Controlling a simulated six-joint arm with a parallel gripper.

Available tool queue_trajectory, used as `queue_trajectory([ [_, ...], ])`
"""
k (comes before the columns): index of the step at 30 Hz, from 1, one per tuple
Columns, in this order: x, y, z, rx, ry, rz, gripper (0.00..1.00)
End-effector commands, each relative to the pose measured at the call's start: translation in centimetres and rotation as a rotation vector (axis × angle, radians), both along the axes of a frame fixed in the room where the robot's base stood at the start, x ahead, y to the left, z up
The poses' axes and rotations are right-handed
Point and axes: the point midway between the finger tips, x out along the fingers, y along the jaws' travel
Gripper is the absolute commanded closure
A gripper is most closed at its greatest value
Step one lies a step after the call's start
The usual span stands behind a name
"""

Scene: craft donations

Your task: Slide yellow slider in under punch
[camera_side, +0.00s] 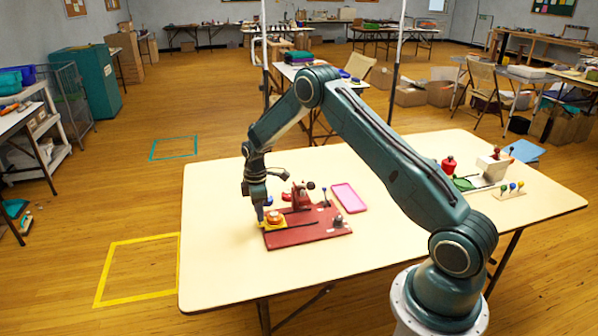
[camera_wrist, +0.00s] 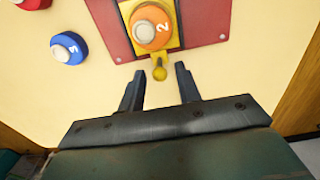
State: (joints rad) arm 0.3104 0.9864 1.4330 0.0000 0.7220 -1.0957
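The yellow slider (camera_wrist: 178,38) sticks out at the edge of the dark red base plate (camera_wrist: 107,20), with its round yellow knob toward me. An orange disc (camera_wrist: 152,14) marked 2, with a pale centre, sits on the slider. In the side view, the slider (camera_side: 268,226) is at the left end of the base plate (camera_side: 310,235). The red punch (camera_side: 299,196) stands at the back of the plate, apart from the disc. My gripper (camera_wrist: 159,71) is open, with the knob between its fingertips and gaps on both sides. In the side view, my gripper (camera_side: 262,211) points down over the slider; its fingertips are hard to make out.
A blue disc (camera_wrist: 68,48) marked 3 and a red disc (camera_wrist: 33,3) lie on the cream table (camera_side: 225,270) beside the plate. A pink tray (camera_side: 348,197) lies right of the punch. A second device (camera_side: 492,168) stands farther right. The table's front left is clear.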

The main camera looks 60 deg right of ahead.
Motion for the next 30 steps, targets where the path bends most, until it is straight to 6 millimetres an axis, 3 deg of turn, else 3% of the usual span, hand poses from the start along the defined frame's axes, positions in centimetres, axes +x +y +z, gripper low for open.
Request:
queue_trajectory([
  [3,0.0,0.0,0.0,0.0,0.0,0.0,0.66],
  [8,0.0,0.0,0.0,0.0,0.0,0.0,0.98],
  [9,0.0,0.0,0.0,0.0,0.0,0.0,1.0],
  [30,-1.7,-1.7,0.0,0.0,0.001,-0.002,1.0],
])
